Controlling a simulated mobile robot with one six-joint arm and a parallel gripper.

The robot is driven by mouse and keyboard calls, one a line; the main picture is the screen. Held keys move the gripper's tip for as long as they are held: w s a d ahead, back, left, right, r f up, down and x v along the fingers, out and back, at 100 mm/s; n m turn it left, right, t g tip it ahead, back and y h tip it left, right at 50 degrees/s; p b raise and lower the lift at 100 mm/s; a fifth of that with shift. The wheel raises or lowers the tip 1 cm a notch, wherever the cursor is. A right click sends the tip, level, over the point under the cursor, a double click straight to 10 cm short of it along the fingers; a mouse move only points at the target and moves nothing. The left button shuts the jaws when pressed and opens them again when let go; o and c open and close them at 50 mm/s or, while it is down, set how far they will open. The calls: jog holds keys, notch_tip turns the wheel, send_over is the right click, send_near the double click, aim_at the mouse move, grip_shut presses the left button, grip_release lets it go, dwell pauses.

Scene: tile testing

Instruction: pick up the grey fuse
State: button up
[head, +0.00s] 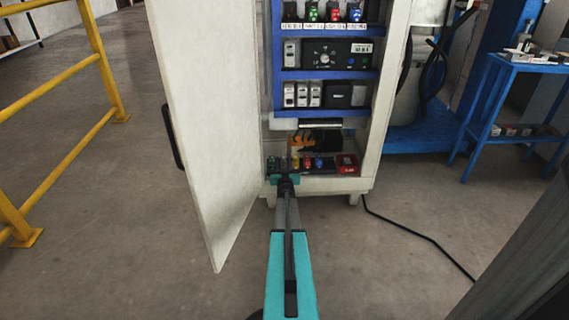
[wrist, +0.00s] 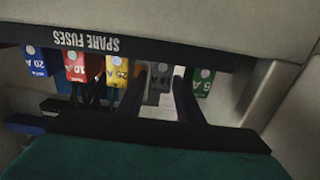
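The grey fuse (wrist: 160,86) hangs in view between the two fingers of my gripper (wrist: 160,80) in the wrist view, in a row of coloured fuses. One dark finger stands on each side of it. The fingers look open around the fuse, and I cannot tell whether either touches it. In the head view my gripper (head: 284,179) reaches the front of the fuse row at the bottom of the cabinet. The grey fuse is too small there to make out clearly.
A green fuse (wrist: 202,82) sits close beside one finger, and a yellow fuse (wrist: 117,71) beside the other. A red fuse (wrist: 75,66) and a blue fuse (wrist: 34,62) are farther left. The open cabinet door (head: 205,120) stands left of my arm. A red box (head: 346,164) is right of the row.

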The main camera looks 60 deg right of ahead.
aim_at(284, 161)
dwell(0.4)
grip_shut()
jog(key=shift+r, duration=0.2)
jog(key=shift+r+p, duration=0.45)
jog(key=shift+r, duration=0.05)
jog(key=r+p, duration=0.1)
jog(key=r, duration=0.1)
jog(key=shift+s+a+r+p, duration=0.15)
jog(key=shift+s+r+p, duration=0.05)
jog(key=shift+r+p, duration=0.15)
jog(key=s+a+r+p, duration=0.1)
jog(key=s+a+p, duration=0.3)
jog(key=s+a, duration=0.5)
jog(key=shift+s, duration=1.85)
